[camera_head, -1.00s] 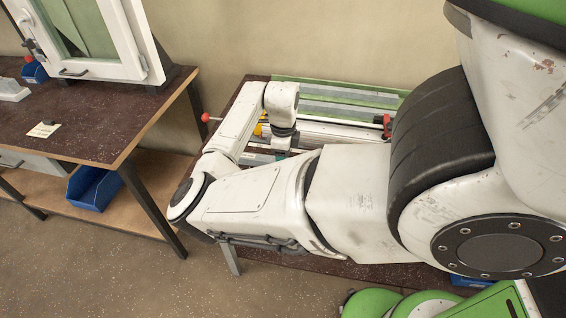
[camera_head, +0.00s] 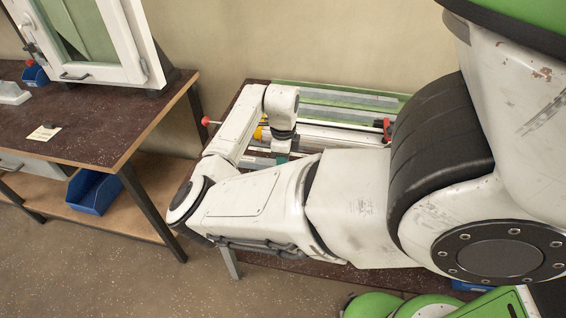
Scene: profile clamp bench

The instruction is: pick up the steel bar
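Several long grey bars lie across the work bench behind my arm. One grey bar (camera_head: 345,97) lies on a green surface at the back, with another grey strip (camera_head: 340,115) in front of it. I cannot tell which of them is the steel bar. My gripper (camera_head: 281,151) points down over the bench, in front of these strips. My forearm hides its fingertips and whatever is right below them, so its opening and any contact do not show.
A red clamp part (camera_head: 386,128) stands at the bench's right. A red ball knob (camera_head: 206,121) sticks out at its left. The dark table (camera_head: 105,135) on the left carries a white window frame, with a blue bin (camera_head: 95,192) on its lower shelf. Floor between is clear.

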